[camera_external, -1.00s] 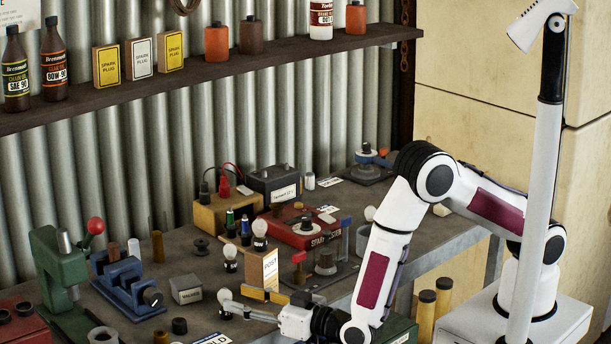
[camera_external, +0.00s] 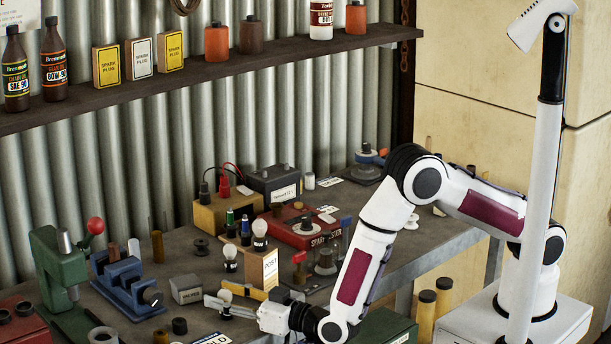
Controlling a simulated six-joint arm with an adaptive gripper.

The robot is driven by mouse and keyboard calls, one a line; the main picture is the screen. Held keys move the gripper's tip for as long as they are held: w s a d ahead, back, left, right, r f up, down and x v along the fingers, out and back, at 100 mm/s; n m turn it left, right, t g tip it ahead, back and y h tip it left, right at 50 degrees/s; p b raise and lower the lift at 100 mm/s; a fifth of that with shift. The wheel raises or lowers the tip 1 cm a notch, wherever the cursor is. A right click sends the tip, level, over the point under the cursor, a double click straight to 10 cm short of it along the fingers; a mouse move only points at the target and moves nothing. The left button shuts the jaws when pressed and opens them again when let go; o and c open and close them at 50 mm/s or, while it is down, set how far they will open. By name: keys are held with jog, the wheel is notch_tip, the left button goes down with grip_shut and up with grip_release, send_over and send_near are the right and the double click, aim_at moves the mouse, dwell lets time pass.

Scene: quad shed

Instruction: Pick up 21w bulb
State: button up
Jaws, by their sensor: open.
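Several small bulbs with pale globes and dark bases are on the workbench. One bulb (camera_external: 225,296) stands near the front, at the fingertips of my gripper (camera_external: 228,301). The gripper is open and its fingers reach left on either side of this bulb; whether they touch it I cannot tell. The wattage of each bulb is too small to read, so I cannot tell which is 21w.
A POST box (camera_external: 264,268) stands just behind my gripper. A grey box (camera_external: 186,289) and a blue vise (camera_external: 127,287) are to the left. A red tester (camera_external: 305,228) and a battery (camera_external: 274,184) are farther back.

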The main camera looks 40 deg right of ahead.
aim_at(224, 288)
jog(key=c, duration=1.2)
jog(key=shift+r, duration=0.15)
grip_shut()
jog(key=shift+r, duration=4.9)
